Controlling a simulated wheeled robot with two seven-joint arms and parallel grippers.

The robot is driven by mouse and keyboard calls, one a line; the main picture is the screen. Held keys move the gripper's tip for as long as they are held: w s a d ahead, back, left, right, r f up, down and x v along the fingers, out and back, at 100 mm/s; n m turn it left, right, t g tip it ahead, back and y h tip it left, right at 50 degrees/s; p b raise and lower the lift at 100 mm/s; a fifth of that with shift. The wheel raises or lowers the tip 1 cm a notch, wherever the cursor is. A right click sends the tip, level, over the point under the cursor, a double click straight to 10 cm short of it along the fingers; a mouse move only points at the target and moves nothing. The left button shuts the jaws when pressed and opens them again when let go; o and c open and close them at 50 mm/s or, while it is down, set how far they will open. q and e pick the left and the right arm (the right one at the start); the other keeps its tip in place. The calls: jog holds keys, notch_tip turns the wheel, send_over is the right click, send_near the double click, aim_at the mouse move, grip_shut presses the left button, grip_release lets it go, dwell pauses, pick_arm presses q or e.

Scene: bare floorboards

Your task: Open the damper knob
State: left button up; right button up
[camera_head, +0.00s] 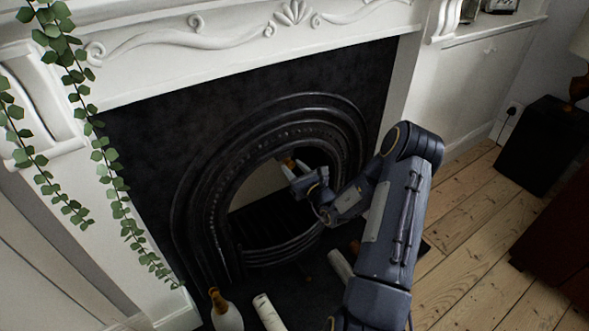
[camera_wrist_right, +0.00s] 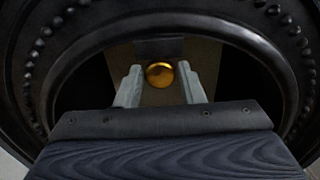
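The damper knob is a round, shiny gold ball (camera_wrist_right: 159,74) inside the fireplace opening, below a dark plate in the right wrist view. A small orange-gold spot of it shows beside my fingers in the head view (camera_head: 288,161). My right gripper (camera_wrist_right: 159,84) reaches into the arch, with one pale finger on each side of the knob. The fingers are apart, and a gap shows between each finger and the knob. The right gripper also shows in the head view (camera_head: 296,173), partly hidden by its own wrist. My left gripper is not in view.
The black fireplace arch (camera_head: 192,207) surrounds my right gripper closely. A bar grate (camera_head: 282,250) lies below. A white, gold-topped object (camera_head: 226,316) and pale cylinders (camera_head: 268,312) stand or lie on the hearth. Ivy (camera_head: 113,185) hangs at left.

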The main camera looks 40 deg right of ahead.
aim_at(292, 166)
grip_shut()
jog(key=shift+s+a+p, duration=0.2)
jog(key=shift+s+p, duration=0.15)
jog(key=shift+s, duration=1.65)
jog(key=shift+o, duration=2.2)
grip_release()
jog(key=s, duration=0.7)
jog(key=shift+s+a+p, duration=0.4)
jog(key=shift+a, duration=0.05)
